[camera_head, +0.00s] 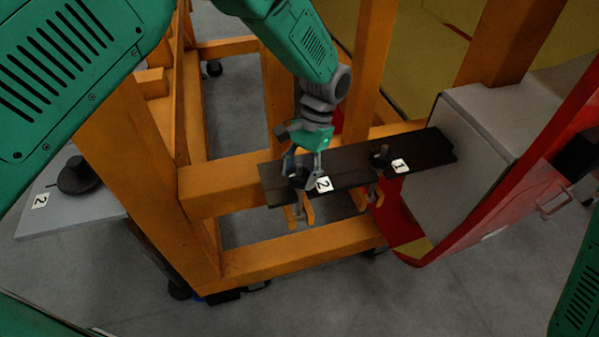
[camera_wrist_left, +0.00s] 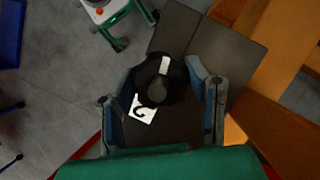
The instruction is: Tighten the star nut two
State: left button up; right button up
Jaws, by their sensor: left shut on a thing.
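Star nut two is a black knob (camera_wrist_left: 158,88) beside a white label marked 2 (camera_head: 323,184), on a dark plate (camera_head: 348,172) lying across the orange frame. My left gripper (camera_head: 302,172) points down over this nut, its fingers around it and shut on it. In the left wrist view the two fingers (camera_wrist_left: 165,105) stand either side of the nut. In the head view the fingers hide most of the nut. A second star nut (camera_head: 381,155), next to a label marked 1, stands farther right on the plate. My right gripper is not in view.
The orange frame (camera_head: 225,182) stands around and below the plate. A grey box (camera_head: 475,135) and red bodywork (camera_head: 490,215) close off the right. A grey surface (camera_head: 70,225) with a black knob and a label 2 is at left.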

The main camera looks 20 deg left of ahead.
pick_arm(q)
jog(key=shift+w+r, duration=0.1)
jog(key=shift+w, duration=0.15)
jog(key=o, duration=1.1)
jog(key=shift+o, duration=0.2)
jog(key=shift+d, duration=0.1)
jog(key=shift+w+d+r, duration=0.1)
jog(key=shift+w+r, duration=0.05)
jog(key=shift+r, duration=0.2)
jog(key=v, duration=1.1)
